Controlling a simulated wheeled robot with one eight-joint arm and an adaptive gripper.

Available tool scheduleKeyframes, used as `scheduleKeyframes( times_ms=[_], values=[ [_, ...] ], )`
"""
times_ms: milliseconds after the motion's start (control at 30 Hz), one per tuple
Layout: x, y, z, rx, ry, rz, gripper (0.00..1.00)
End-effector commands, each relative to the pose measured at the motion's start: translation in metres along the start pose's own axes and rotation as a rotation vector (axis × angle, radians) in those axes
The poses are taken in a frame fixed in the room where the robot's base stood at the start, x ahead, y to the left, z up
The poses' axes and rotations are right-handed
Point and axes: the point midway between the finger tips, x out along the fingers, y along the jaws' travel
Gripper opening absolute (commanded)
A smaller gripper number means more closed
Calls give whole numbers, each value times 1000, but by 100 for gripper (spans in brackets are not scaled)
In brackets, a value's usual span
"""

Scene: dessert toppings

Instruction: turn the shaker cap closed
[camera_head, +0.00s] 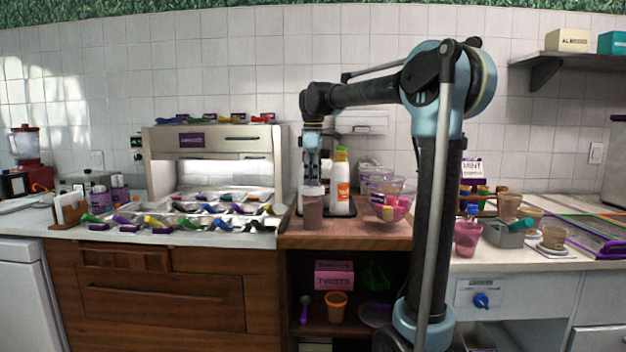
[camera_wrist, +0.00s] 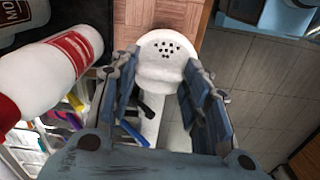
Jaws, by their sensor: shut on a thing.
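The shaker (camera_head: 312,212) stands upright near the front of the wooden counter section, with a brownish body and a pale cap. In the wrist view its white shaker cap (camera_wrist: 166,74) shows a cluster of small dark holes on top. My gripper (camera_head: 312,182) points down over the shaker from above. In the wrist view its two fingers (camera_wrist: 162,68) sit on either side of the cap and are shut on it. The cap's threads and exact turn position cannot be seen.
A white bottle with an orange label (camera_head: 343,194) stands just right of the shaker; a bottle also shows close in the wrist view (camera_wrist: 72,62). A glass bowl of colourful pieces (camera_head: 390,208) is further right. A topping station with scoops (camera_head: 160,165) is left.

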Motion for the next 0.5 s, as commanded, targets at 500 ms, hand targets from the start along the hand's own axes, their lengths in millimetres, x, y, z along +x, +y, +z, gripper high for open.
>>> scheduleKeyframes(
  times_ms=[500],
  values=[
    [0, 0, 2, 446, 0, 0, 19]
  ],
)
